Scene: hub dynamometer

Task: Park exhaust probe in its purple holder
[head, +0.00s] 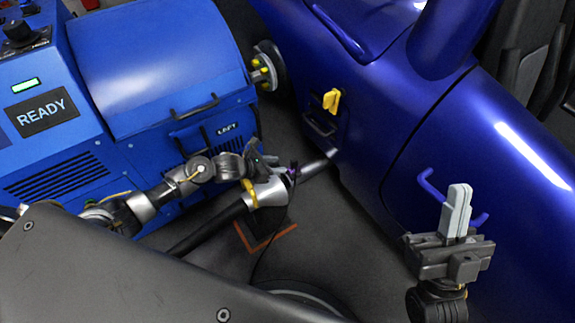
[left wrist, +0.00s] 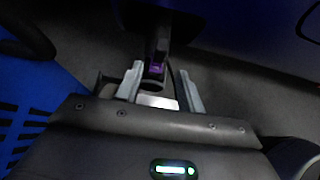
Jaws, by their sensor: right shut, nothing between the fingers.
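My left gripper (head: 280,167) is above a silver nozzle (head: 268,191) with a yellow band, at the end of a thick black hose. A small purple part (head: 292,173) shows just past its fingers; I cannot tell whether it is the holder or part of the probe. In the left wrist view the purple part (left wrist: 156,69) sits between the open fingers (left wrist: 160,84), with a dark post above it. No finger clearly touches it. A thin dark cable runs down beside it. My right gripper (head: 458,208) is shut and empty, pointing up, at the right.
A blue machine (head: 160,75) with a READY display stands at the left. A blue car body (head: 430,130) fills the right, with a yellow handle (head: 332,101) and a silver pipe (head: 319,164) low down. An orange floor mark (head: 268,243) lies below the nozzle. Grey floor is open in front.

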